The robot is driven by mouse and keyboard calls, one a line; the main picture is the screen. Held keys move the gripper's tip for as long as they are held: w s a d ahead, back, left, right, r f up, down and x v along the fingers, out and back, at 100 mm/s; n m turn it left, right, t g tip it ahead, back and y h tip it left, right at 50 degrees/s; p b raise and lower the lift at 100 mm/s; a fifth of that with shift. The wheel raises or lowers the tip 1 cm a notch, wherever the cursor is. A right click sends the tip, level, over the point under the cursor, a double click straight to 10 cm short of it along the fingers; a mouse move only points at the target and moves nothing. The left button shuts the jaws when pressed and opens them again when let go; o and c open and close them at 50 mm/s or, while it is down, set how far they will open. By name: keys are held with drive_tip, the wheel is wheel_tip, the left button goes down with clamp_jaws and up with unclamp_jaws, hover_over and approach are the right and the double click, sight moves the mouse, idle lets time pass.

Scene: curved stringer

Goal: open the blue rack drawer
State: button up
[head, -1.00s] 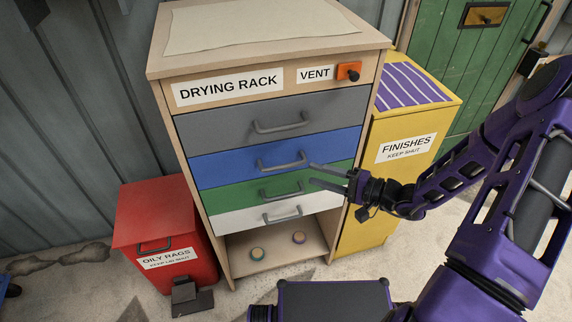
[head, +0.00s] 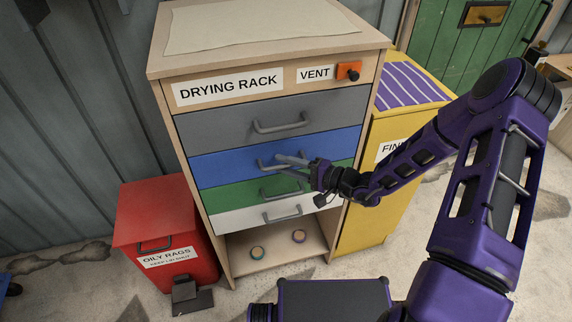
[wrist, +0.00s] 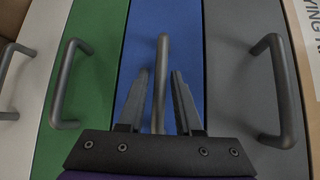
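The blue drawer (head: 225,168) is closed, flush with the front of the drying rack, between the grey and green drawers. Its grey bar handle (head: 266,165) is partly covered by my gripper (head: 284,164) in the head view. In the wrist view the blue drawer (wrist: 187,30) runs down the middle and its handle (wrist: 162,62) stands between my two fingers. My gripper (wrist: 160,92) is open, with one finger on each side of the handle and a visible gap on both sides.
The grey drawer (head: 220,122) is above and the green (head: 225,197) and white (head: 235,220) drawers are below, all closed with similar handles. A red oily rags bin (head: 150,215) stands at left. A yellow finishes cabinet (head: 385,125) stands close at right.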

clamp_jaws()
idle(1.2)
